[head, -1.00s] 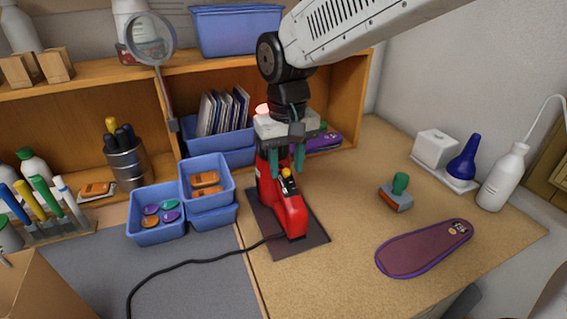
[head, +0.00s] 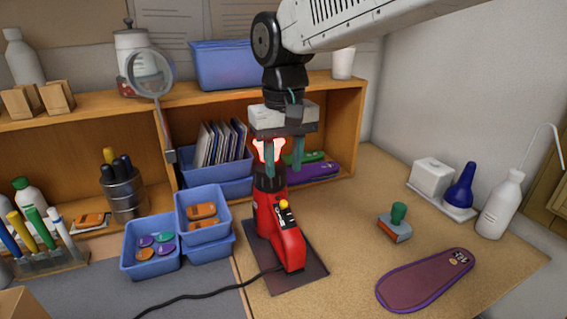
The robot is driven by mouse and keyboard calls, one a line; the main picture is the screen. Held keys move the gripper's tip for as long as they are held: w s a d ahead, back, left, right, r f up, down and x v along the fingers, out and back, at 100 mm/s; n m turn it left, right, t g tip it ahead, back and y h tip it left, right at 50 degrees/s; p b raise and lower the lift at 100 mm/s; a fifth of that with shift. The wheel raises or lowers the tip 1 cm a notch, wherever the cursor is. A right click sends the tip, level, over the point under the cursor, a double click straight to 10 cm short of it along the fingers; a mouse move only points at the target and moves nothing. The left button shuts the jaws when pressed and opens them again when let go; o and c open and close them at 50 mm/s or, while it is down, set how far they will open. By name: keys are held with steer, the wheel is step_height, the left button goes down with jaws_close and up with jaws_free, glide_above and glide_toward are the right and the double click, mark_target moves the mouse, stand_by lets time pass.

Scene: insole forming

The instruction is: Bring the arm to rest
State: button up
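My gripper (head: 283,158) hangs pointing down above the red tool (head: 276,226), in front of the shelf. Its two teal fingers are spread apart, with nothing seen between them but a glowing red-white part (head: 267,150) behind or beside them. The red tool stands upright on a dark mat (head: 300,278), its black cable running off to the left. My gripper's fingertips overlap the top of the tool in this view; I cannot tell whether they touch it. A maroon insole with a purple rim (head: 425,280) lies flat on the table at the right.
A stamp with a green knob (head: 396,224) stands near the insole. A white box (head: 431,175), a blue bulb (head: 461,187) and a white bottle (head: 500,205) stand at the right. Blue bins (head: 150,262) are left of the tool. A wooden shelf (head: 345,128) is behind.

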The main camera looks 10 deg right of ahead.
steer(key=s+d+f+m, duration=0.1)
steer(key=s+d+f, duration=0.1)
steer(key=s+d, duration=0.8)
steer(key=s+d+f+m+t, duration=0.1)
steer(key=s+d+f+m, duration=0.1)
steer(key=s+d, duration=0.8)
steer(key=shift+s+d+f, duration=0.4)
steer(key=shift+s, duration=0.4)
stand_by(0.5)
